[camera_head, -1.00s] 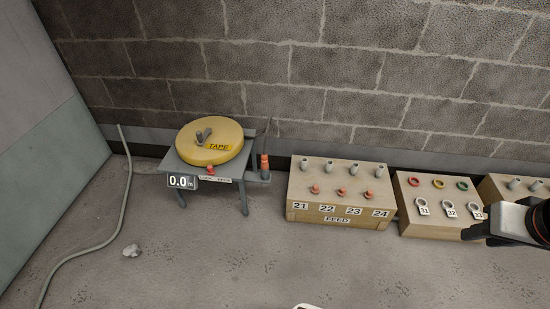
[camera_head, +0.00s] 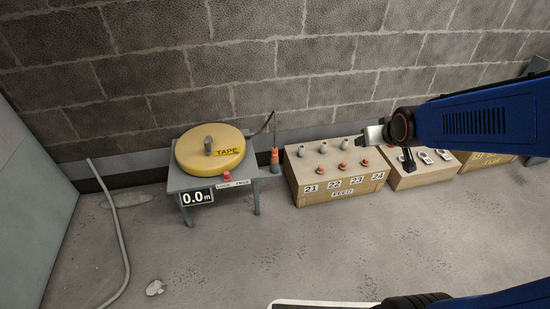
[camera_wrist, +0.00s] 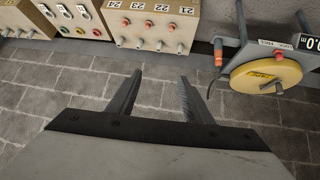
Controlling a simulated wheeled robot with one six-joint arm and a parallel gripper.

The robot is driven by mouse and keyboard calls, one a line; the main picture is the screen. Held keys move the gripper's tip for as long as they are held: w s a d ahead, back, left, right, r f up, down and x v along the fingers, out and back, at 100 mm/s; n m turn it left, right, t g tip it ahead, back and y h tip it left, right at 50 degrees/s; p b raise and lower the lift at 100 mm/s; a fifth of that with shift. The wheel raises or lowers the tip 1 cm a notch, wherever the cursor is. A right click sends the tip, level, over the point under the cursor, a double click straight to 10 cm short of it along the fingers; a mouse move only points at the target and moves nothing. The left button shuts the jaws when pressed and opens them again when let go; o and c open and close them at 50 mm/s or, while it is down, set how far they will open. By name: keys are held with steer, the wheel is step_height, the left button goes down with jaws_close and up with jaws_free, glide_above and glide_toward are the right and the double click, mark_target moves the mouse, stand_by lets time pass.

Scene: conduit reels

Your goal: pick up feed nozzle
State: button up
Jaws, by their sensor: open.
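An upright orange-tipped piece with a dark lower part, which looks like the feed nozzle (camera_head: 275,157), stands at the right side of the small grey tape table. A thin dark line rises beside it. It also shows in the wrist view (camera_wrist: 218,52), right of my fingers and apart from them. My gripper (camera_head: 370,134) is open and empty, in the air over the FEED box.
The grey table (camera_head: 190,185) carries a yellow tape reel (camera_head: 192,162), a red button and a 0.0 m display. The FEED box (camera_head: 310,172), with grey pegs and red knobs, stands right of it. More boxes line the brick wall. The floor in front is mostly clear.

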steer(key=w+a+f+n+t+y, duration=0.2)
steer(key=w+a+f, duration=0.55)
steer(key=w, duration=0.35)
steer(key=n+t+y, duration=0.2)
steer(key=t+y, duration=0.3)
steer(key=y, duration=0.1)
glide_toward(276, 156)
steer(key=shift+x, duration=5.8)
jaws_close()
